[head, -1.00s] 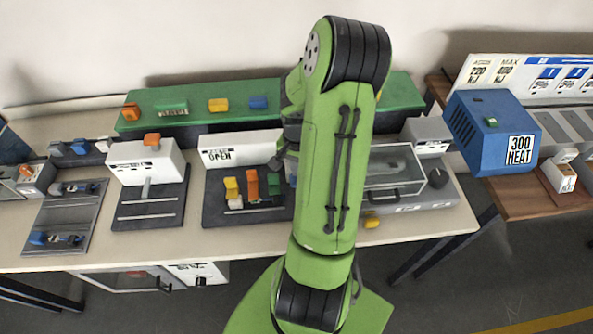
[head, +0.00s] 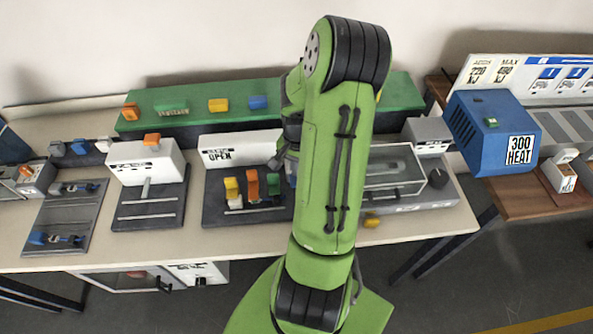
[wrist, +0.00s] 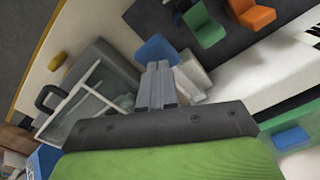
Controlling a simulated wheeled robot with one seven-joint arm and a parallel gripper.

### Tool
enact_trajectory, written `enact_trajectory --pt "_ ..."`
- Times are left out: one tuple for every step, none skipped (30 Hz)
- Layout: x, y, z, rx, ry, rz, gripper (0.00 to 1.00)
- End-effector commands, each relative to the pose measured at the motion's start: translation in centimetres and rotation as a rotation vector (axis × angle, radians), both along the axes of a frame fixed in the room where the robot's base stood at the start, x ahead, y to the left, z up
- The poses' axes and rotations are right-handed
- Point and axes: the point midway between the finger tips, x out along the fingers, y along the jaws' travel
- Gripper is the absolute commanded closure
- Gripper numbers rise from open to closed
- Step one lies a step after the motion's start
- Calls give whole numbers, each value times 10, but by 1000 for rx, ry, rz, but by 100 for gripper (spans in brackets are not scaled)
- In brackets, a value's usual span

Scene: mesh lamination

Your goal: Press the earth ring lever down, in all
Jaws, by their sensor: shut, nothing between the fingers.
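A dark panel (head: 213,211) with a white "OPEN" sign carries a row of levers: yellow (head: 232,188), orange (head: 253,185), green (head: 274,184) and a blue one mostly hidden by my arm. No readable label shows which is the earth ring lever. In the wrist view the green lever (wrist: 205,30), the orange lever (wrist: 254,12) and the blue lever (wrist: 156,49) show. My gripper (wrist: 158,68) is shut and empty, its fingertips close to the blue lever; I cannot tell whether they touch. In the head view my gripper (head: 280,162) is partly hidden by my arm.
A clear-lidded box (head: 394,168) with a dark handle stands right of the panel. A white unit with an orange knob (head: 152,140) stands left. A green bar (head: 180,100) with coloured blocks runs behind. A blue "300 HEAT" box (head: 490,130) is at right.

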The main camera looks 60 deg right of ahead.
Motion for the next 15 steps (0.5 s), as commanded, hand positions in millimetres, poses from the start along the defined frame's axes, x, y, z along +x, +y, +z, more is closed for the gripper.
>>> enact_trajectory --pt "0 0 0 0 0 0 100" --pt "0 0 0 0 0 0 100" --pt "0 0 0 0 0 0 100" --pt "0 0 -1 0 0 0 100" --pt "0 0 -2 0 0 0 100" --pt "0 0 -4 0 0 0 100" --pt "0 0 -6 0 0 0 100" --pt "0 0 -8 0 0 0 100" --pt "0 0 -12 0 1 0 100" --pt "0 0 -15 0 1 0 100" --pt "0 0 -18 0 1 0 100" --pt "0 0 -21 0 1 1 100" --pt "0 0 -23 0 0 1 100" --pt "0 0 -21 0 0 1 100" --pt "0 0 -20 0 0 0 100"
